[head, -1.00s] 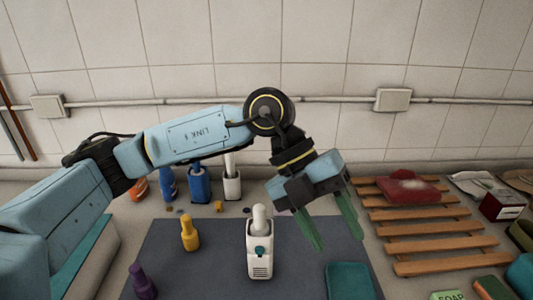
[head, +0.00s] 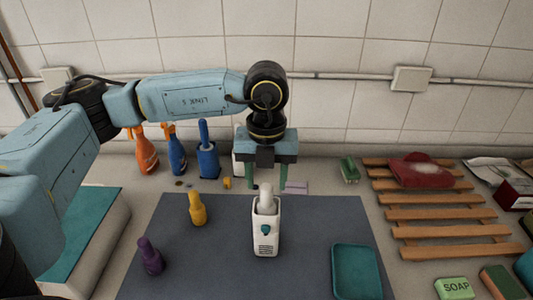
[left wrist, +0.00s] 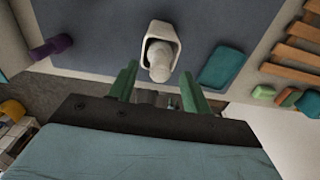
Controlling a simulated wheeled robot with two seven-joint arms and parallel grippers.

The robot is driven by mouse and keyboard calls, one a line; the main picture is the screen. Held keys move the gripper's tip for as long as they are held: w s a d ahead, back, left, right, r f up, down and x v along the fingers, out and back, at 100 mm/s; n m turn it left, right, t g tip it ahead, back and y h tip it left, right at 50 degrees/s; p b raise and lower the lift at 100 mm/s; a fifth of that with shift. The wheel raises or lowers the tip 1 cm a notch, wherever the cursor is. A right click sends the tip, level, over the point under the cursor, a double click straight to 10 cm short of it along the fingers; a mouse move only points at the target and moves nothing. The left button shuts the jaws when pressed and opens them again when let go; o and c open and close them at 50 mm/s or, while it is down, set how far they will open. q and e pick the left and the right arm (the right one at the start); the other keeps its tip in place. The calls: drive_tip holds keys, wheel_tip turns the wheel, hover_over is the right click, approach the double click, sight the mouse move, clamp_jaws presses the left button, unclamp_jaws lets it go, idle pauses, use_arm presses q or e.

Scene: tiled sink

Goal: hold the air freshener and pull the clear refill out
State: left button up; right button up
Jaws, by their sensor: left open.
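The white air freshener (head: 265,232) stands upright on the dark grey mat (head: 318,225), with a teal button on its front. The pale refill (head: 266,198) sits in its top and sticks up out of it. In the left wrist view the refill (left wrist: 160,58) shows inside the white housing (left wrist: 149,35). My left gripper (head: 268,183) points down with its green fingers open and empty, close above and behind the refill. In the left wrist view its fingers (left wrist: 160,82) stand apart just short of the refill. My right gripper is not in view.
A teal tray (head: 357,272) lies to the right. A wooden rack (head: 430,213) with a red cloth (head: 420,171) is farther right. Spray bottles (head: 177,151) stand behind.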

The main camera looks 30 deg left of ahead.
sight(267, 205)
use_arm(q)
drive_tip(key=shift+f, duration=2.25)
